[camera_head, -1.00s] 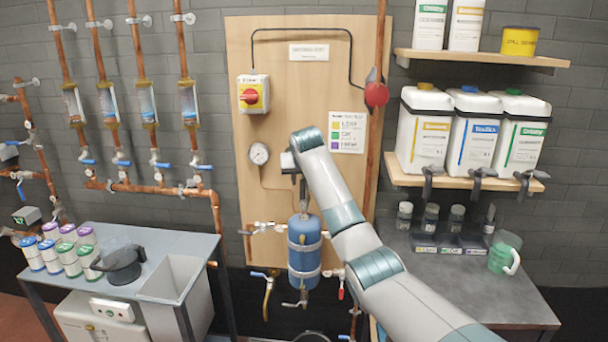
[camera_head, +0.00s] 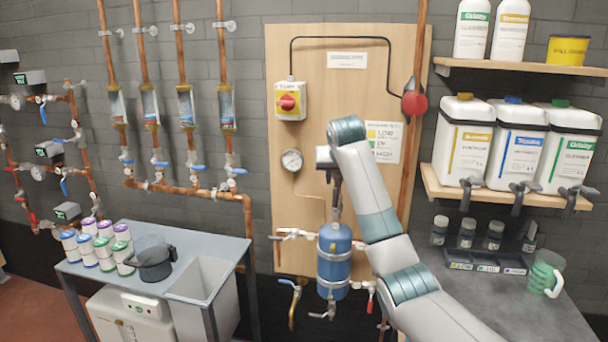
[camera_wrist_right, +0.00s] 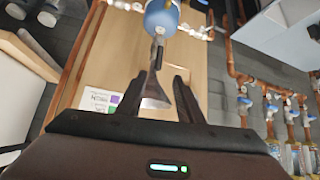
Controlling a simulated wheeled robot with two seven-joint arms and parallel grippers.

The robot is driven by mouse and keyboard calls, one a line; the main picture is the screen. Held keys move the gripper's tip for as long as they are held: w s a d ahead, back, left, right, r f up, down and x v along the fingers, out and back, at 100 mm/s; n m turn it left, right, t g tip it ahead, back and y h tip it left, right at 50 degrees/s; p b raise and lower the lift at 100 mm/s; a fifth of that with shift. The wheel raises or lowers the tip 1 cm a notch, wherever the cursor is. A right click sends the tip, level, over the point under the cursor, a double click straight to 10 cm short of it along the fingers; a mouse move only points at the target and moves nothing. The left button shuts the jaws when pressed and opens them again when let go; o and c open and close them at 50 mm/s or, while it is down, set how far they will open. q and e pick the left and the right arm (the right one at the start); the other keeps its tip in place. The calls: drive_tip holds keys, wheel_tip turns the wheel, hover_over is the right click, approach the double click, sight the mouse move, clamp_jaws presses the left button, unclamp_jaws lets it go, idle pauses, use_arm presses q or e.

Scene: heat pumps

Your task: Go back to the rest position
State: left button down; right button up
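My right arm reaches up from the lower right in the head view. Its gripper (camera_head: 336,187) points down just above the blue tank (camera_head: 334,262) on the wooden board. In the right wrist view the two dark fingers of the right gripper (camera_wrist_right: 158,92) stand apart. A grey tapered piece below the blue tank (camera_wrist_right: 161,17) shows between them; I cannot tell whether the fingers touch it. My left gripper is in neither view.
The wooden board (camera_head: 296,215) carries a red switch (camera_head: 289,102) and a gauge (camera_head: 292,160). Shelves with white canisters (camera_head: 464,138) are at right, above a grey counter (camera_head: 500,300). A table (camera_head: 136,230) with several small cans and a dark jug (camera_head: 151,256) is at left.

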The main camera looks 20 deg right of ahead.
wheel_tip(320, 180, down, 31)
drive_tip(key=s+a+n+g, duration=0.2)
drive_tip(key=a, duration=0.1)
drive_tip(key=s+a+f+n+g+y, duration=0.1)
drive_tip(key=s+f, duration=0.5)
drive_tip(key=f, duration=0.5)
drive_tip(key=s+a+f, duration=0.2)
drive_tip(key=s+f, duration=0.3)
drive_tip(key=f, duration=0.5)
drive_tip(key=s+a+f+n+g+y, duration=0.1)
drive_tip(key=s+f, duration=0.5)
drive_tip(key=f, duration=0.5)
drive_tip(key=s+a+f+n+g, duration=0.1)
drive_tip(key=s+a+f, duration=0.1)
drive_tip(key=s+f, duration=0.9)
drive_tip(key=s+a+f+n, duration=0.15)
drive_tip(key=s+f, duration=0.55)
drive_tip(key=s, duration=0.7)
drive_tip(key=s+a+f, duration=0.1)
drive_tip(key=s+f, duration=0.1)
drive_tip(key=s, duration=0.9)
drive_tip(key=s+a+f+g+y, duration=0.1)
drive_tip(key=s+a+f, duration=0.1)
drive_tip(key=s, duration=1)
drive_tip(key=s+a+f+g, duration=0.1)
drive_tip(key=s+f, duration=0.3)
drive_tip(key=s, duration=0.7)
drive_tip(key=shift+s+a+f+y, duration=0.15)
drive_tip(key=shift+s+a+y, duration=0.15)
drive_tip(key=shift+a, duration=0.25)
